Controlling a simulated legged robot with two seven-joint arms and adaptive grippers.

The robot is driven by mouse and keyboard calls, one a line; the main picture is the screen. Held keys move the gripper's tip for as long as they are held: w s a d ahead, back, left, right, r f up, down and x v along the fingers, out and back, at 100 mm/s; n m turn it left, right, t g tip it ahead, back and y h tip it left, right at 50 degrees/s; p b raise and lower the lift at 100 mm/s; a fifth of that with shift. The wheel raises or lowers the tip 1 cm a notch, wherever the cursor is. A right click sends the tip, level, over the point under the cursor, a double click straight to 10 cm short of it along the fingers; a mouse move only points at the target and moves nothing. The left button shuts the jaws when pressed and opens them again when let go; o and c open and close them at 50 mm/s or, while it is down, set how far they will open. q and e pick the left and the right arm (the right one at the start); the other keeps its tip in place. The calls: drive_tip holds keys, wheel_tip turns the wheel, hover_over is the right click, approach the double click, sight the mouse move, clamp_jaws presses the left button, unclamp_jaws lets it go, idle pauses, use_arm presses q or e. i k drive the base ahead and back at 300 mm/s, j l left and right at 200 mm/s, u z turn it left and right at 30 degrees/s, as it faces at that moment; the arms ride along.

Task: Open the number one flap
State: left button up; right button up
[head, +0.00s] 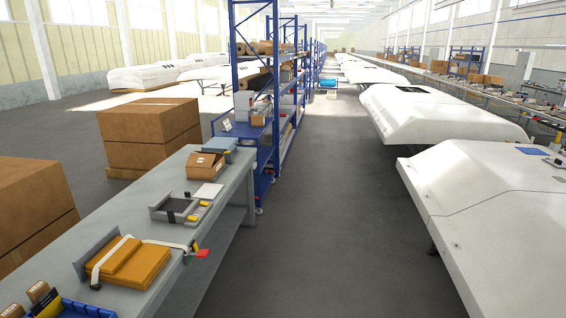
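Neither of my grippers is in view, and no part of my arms shows. I cannot make out a flap marked with a number one. A large white shell (500,228) stands at the right, with small round fittings and faint seams on its surface. A second white shell (440,115) stands behind it, with a dark rectangular patch (412,89) on top. No wiring duct can be told for sure.
A grey workbench (222,200) at the left bears orange-brown folded pieces (130,262), a grey tray (180,209) and a blue bin (75,309). Cardboard boxes (150,134) stand further left. Blue shelving (268,95) rises behind the bench. The middle aisle floor (330,200) is clear.

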sight(196, 160)
drive_tip(key=i, duration=2.2)
drive_tip(key=i+l+u, duration=0.15)
drive_tip(key=i+u, duration=0.3)
drive_tip(key=i, duration=0.15)
drive_tip(key=i+l+u, duration=0.35)
drive_tip(key=i+u, duration=0.15)
drive_tip(key=i+l+u, duration=0.9)
drive_tip(key=l, duration=0.4)
drive_tip(key=i+l+u, duration=0.2)
drive_tip(key=l+u, duration=0.25)
drive_tip(key=l, duration=0.3)
